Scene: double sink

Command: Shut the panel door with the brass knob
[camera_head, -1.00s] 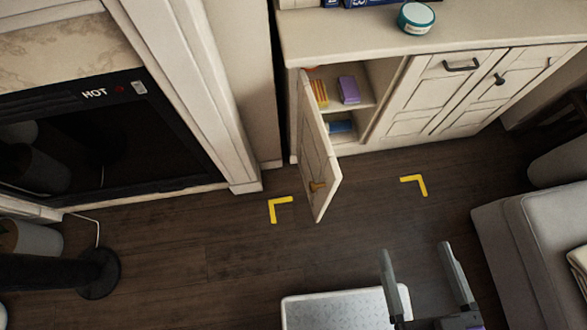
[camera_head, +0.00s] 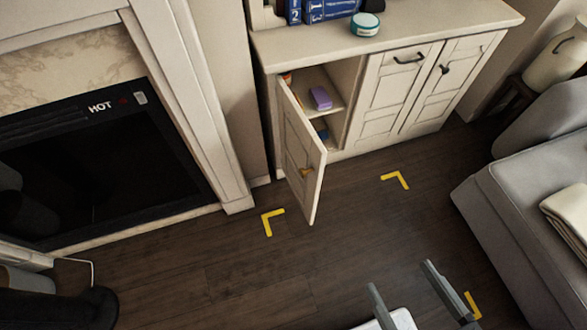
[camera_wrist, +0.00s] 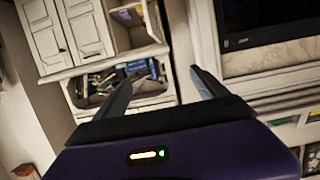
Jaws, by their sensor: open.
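The panel door (camera_head: 299,150) is cream-coloured and hangs open at the left end of a low cabinet, swung well out over the floor. Its brass knob (camera_head: 306,171) is on the outer face near the free edge. The open compartment (camera_head: 341,85) behind it shows shelves with a purple box (camera_head: 320,98). My gripper (camera_head: 400,274) is open and empty, low in the head view, to the right of the door and well apart from it. In the wrist view its two fingers (camera_wrist: 160,78) are spread with nothing between them; the knob cannot be made out there.
A black fireplace (camera_head: 90,160) stands left of the cabinet. A grey sofa (camera_head: 520,200) is at right. Books (camera_head: 325,10) and a teal-lidded tin (camera_head: 365,24) sit on the cabinet top. Yellow corner marks (camera_head: 396,180) lie on the floor, which is clear before the door.

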